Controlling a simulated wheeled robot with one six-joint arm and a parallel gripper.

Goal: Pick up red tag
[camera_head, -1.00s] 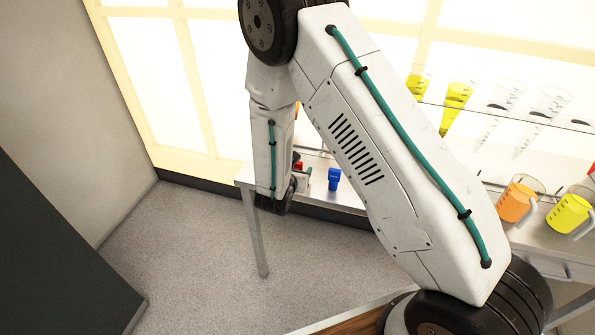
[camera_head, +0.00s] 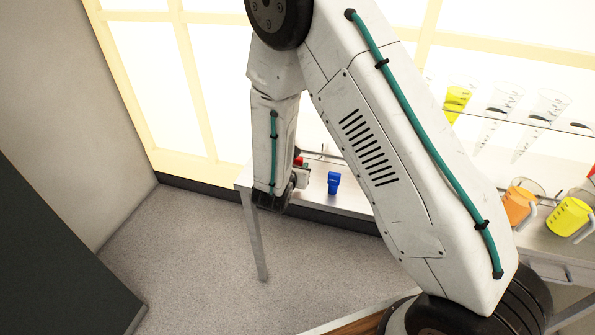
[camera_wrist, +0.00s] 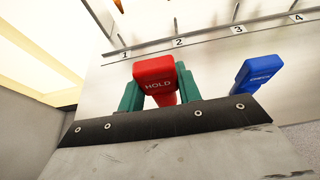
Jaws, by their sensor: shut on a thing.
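The red tag (camera_wrist: 155,72), marked HOLD, is between the two green fingers of my gripper (camera_wrist: 157,90) in the wrist view. The gripper is shut on it, with a finger touching each side. In the head view only a small bit of the red tag (camera_head: 298,161) shows beside my arm, and my gripper (camera_head: 301,176) is mostly hidden there. A blue tag (camera_wrist: 259,72), marked CHECK, stands to the right of the red one, apart from the gripper. The blue tag also shows in the head view (camera_head: 334,182).
A rail numbered 1 to 4 (camera_wrist: 208,37) runs behind the tags. The pale table (camera_head: 350,201) has its left end near my gripper. An orange jug (camera_head: 518,204) and a yellow jug (camera_head: 568,216) stand at the right, below a glass shelf holding several tapered glasses.

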